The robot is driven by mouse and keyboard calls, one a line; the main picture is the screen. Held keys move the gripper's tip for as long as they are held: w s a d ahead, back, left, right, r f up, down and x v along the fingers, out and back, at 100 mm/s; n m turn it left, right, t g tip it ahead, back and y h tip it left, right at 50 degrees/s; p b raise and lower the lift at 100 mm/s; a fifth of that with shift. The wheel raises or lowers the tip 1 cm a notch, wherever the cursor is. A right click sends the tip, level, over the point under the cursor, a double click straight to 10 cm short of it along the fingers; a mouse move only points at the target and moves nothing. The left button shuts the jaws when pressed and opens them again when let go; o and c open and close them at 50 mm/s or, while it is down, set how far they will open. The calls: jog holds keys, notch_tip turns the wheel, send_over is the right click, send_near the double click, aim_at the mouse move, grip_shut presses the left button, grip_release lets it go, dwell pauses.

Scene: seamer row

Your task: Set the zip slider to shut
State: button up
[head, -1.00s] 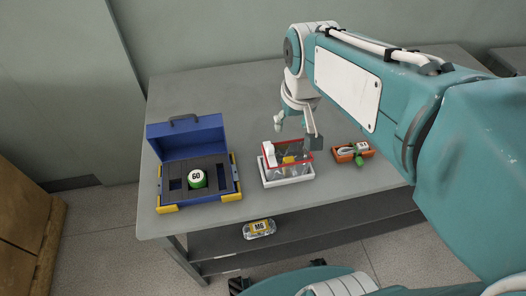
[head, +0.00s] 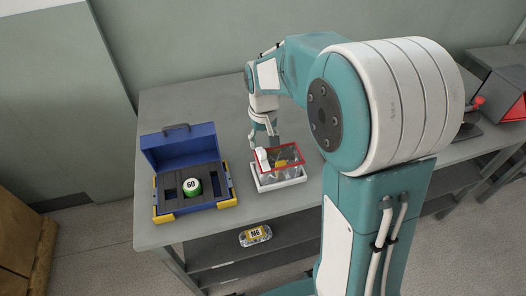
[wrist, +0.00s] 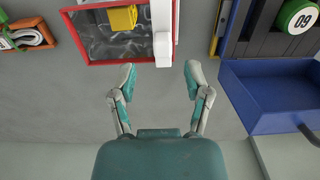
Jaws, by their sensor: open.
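A clear pouch with a red frame (head: 301,150) rests on a white tray (head: 283,183) on the table; a yellow piece (wrist: 122,18) is in it. A white slider (head: 262,160) sits along the pouch's left edge. In the wrist view the slider (wrist: 162,35) is at the right edge of the red frame (wrist: 92,61). My gripper (wrist: 160,75) is open and empty, its fingertips spread on either side of the slider's line and just short of its end. In the head view my gripper (head: 264,138) is above the pouch's back left corner.
An open blue case (head: 180,150) with a green round item marked 60 (head: 192,187) stands left of the pouch. An orange tray (wrist: 40,28) shows in the wrist view. A package marked M6 (head: 255,235) lies on the lower shelf. The table behind the pouch is clear.

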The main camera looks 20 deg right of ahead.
aim_at(263, 151)
jog(key=f, duration=0.4)
jog(key=shift+a+f, duration=0.3)
jog(key=shift+f, duration=0.05)
jog(key=shift+d, duration=0.1)
jog(key=shift+d, duration=0.1)
grip_shut()
